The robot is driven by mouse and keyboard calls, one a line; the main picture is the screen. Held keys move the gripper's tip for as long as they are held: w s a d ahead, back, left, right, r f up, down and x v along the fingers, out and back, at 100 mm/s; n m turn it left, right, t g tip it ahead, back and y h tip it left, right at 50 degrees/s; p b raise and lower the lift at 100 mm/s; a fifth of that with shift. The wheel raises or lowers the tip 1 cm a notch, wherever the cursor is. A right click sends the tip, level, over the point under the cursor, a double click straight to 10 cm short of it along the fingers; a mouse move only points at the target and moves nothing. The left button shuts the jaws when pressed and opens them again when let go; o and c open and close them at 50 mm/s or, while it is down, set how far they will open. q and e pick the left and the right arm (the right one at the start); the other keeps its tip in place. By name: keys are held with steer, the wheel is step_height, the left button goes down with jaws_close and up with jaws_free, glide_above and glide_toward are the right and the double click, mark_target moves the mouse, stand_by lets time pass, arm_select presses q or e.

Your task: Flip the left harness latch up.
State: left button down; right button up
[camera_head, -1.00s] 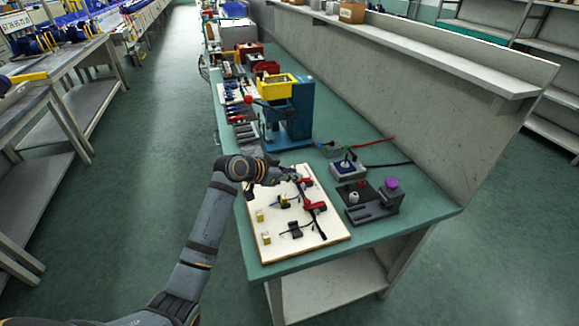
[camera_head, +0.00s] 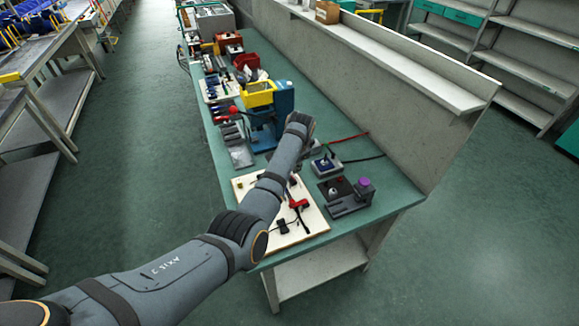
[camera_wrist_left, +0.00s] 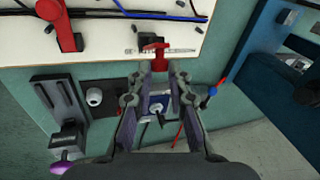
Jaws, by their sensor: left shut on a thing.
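The white harness board (camera_head: 316,222) lies on the green bench; it also shows along the top of the left wrist view (camera_wrist_left: 105,50). One red latch (camera_wrist_left: 155,57) sits at its edge, between my left fingertips. My left gripper (camera_wrist_left: 157,73) is shut on this red latch. A second red latch (camera_wrist_left: 62,25) stands to the left in the wrist view, apart from the fingers; it shows in the head view (camera_head: 298,204) near the board's right side. In the head view my left arm covers much of the board and hides the fingertips. My right gripper is not in view.
A dark fixture with a purple knob (camera_head: 363,184) and a grey box with a lever (camera_head: 326,164) stand beside the board. A grey wall (camera_head: 360,95) runs along the bench's right side.

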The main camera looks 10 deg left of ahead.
arm_select(q)
steer(key=shift+w+d+g+y+b, duration=0.4)
steer(key=shift+d+y+b, duration=0.2)
steer(key=shift+b, duration=0.4)
steer(key=c, duration=1.3)
jaws_free()
steer(key=shift+o, duration=0.2)
steer(key=v, duration=1.2)
steer(key=shift+f, duration=0.1)
